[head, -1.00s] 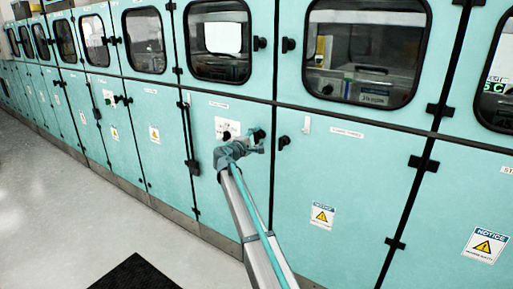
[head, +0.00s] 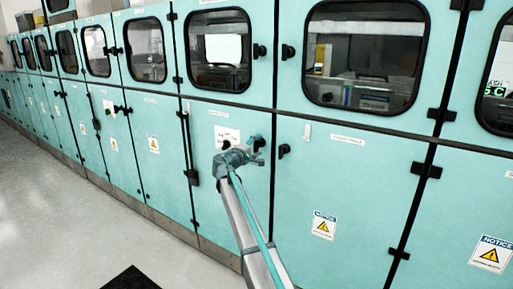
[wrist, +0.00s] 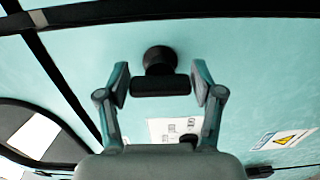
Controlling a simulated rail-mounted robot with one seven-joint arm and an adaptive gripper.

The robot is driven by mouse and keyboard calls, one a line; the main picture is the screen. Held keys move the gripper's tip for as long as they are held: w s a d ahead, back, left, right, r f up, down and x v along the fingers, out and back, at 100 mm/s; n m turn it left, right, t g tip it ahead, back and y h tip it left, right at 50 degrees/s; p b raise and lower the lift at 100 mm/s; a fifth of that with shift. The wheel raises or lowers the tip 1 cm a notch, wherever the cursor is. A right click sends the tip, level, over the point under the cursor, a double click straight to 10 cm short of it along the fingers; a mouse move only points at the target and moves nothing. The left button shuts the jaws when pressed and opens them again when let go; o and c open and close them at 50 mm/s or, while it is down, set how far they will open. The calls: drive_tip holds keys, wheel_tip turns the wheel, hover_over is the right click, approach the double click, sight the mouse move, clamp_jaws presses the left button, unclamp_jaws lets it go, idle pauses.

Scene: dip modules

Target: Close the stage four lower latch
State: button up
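A black latch (wrist: 160,84), with a round base and a short bar handle, sits on a teal lower cabinet door. In the wrist view its bar lies crosswise between the fingertips of my gripper (wrist: 160,80). The fingers are open, one at each end of the bar, with a small gap showing on both sides. In the head view my gripper (head: 250,147) is at the upper right of that lower door (head: 228,185) and partly hides the latch. I cannot read the stage label in these frames.
Another black latch (head: 284,151) is on the neighbouring lower door to the right. A windowed upper door with its own latch (head: 259,51) is above. A white label sheet (head: 227,136) is beside my gripper. The floor (head: 80,220) is clear except for a dark mat (head: 132,279).

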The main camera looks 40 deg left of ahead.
drive_tip(key=shift+o, duration=1)
drive_tip(key=s+d, duration=0.1)
drive_tip(key=s, duration=1.1)
drive_tip(key=shift+d, duration=0.2)
drive_tip(key=shift+d, duration=0.1)
